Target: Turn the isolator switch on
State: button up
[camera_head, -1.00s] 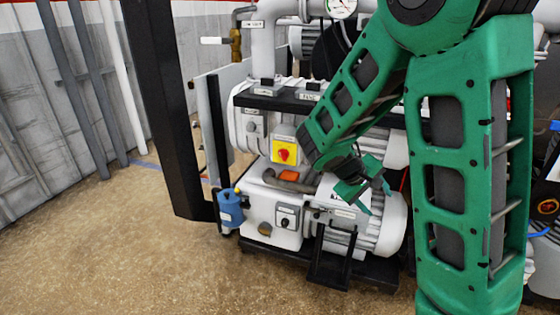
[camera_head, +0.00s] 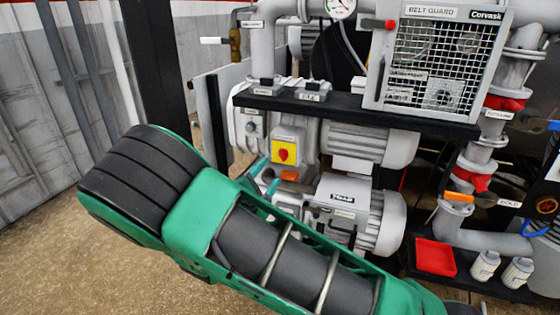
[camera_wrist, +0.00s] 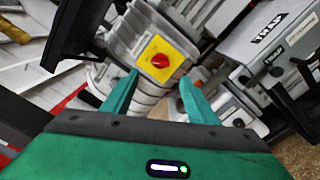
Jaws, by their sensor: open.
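The isolator switch is a red knob (camera_head: 284,155) on a yellow plate, fixed to a grey box on the pump assembly. In the wrist view the red knob (camera_wrist: 160,62) lies just beyond and between my fingertips, on its tilted yellow plate (camera_wrist: 172,48). My gripper (camera_wrist: 159,77) is open and empty, its two green fingers either side of the line to the knob, with no contact visible. In the head view my gripper (camera_head: 266,176) shows only in part, just left of and below the switch; my arm hides the rest. I cannot tell the knob's on or off setting.
A motor (camera_head: 376,222) stands right of and below the switch. A black shelf edge (camera_head: 340,109) and belt guard (camera_head: 440,60) are above it. A black post (camera_head: 160,70) and grey panel (camera_head: 216,120) stand to the left. Bare floor (camera_head: 50,250) lies at lower left.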

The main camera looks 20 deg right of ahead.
aim_at(281, 157)
jog(key=x, duration=1)
jog(key=shift+d, duration=0.15)
